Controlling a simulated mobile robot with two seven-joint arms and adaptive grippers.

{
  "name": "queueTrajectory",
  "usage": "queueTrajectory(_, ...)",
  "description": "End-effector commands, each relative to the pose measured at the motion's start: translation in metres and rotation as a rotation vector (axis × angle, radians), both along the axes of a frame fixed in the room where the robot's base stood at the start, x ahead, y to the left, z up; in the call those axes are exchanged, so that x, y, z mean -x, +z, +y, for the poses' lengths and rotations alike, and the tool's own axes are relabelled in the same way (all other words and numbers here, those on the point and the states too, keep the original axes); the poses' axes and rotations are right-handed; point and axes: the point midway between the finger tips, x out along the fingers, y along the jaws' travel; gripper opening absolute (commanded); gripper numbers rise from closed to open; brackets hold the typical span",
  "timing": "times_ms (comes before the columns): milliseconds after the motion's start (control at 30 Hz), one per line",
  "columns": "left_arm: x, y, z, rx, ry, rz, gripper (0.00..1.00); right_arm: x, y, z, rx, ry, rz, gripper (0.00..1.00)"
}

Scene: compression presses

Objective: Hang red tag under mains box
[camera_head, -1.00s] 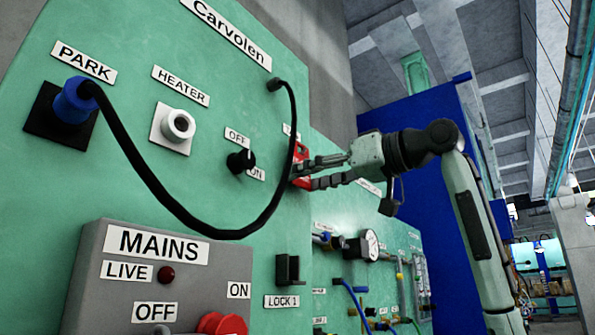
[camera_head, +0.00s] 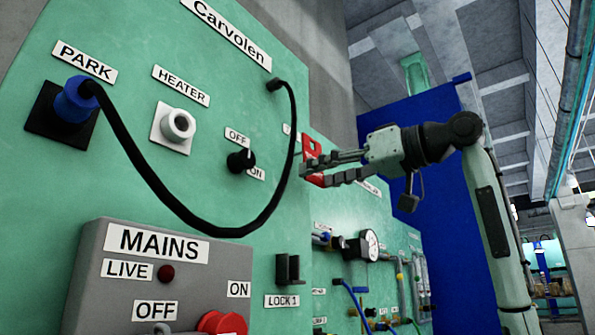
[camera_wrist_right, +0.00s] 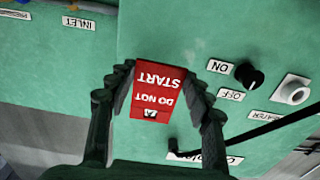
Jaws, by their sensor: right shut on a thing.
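A red tag (camera_wrist_right: 158,92) with "DO NOT START" in white shows upside down between the fingertips in the right wrist view; in the head view the tag (camera_head: 312,160) is partly hidden by the fingers. My right gripper (camera_head: 318,168) is shut on it, close to the right edge of the green panel; its fingers also show in the wrist view (camera_wrist_right: 160,100). The grey mains box (camera_head: 90,262) is at the lower left of the head view, with a "MAINS" label, a dark red live lamp and a red knob. Its underside is out of frame. My left gripper is not in view.
A black cable (camera_head: 190,222) loops from the blue plug (camera_head: 75,103) at PARK across the panel, between the gripper and the mains box. A black LOCK 1 bracket (camera_head: 288,270) juts out below. Gauge and hoses (camera_head: 370,245) stand further right.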

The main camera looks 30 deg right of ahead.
Motion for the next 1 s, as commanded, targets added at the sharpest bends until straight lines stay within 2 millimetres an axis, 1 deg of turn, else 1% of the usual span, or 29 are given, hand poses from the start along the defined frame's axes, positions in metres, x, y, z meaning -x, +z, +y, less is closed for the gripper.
queueTrajectory(433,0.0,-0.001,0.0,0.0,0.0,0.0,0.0,0.013,0.0,-0.005,0.0,0.001,-0.002,0.34)
queueTrajectory(867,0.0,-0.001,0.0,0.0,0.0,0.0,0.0,0.015,0.0,-0.006,0.001,0.001,-0.001,0.34)
queueTrajectory(1000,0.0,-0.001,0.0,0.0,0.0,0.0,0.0,0.02,0.001,-0.008,0.0,0.0,-0.002,0.34)
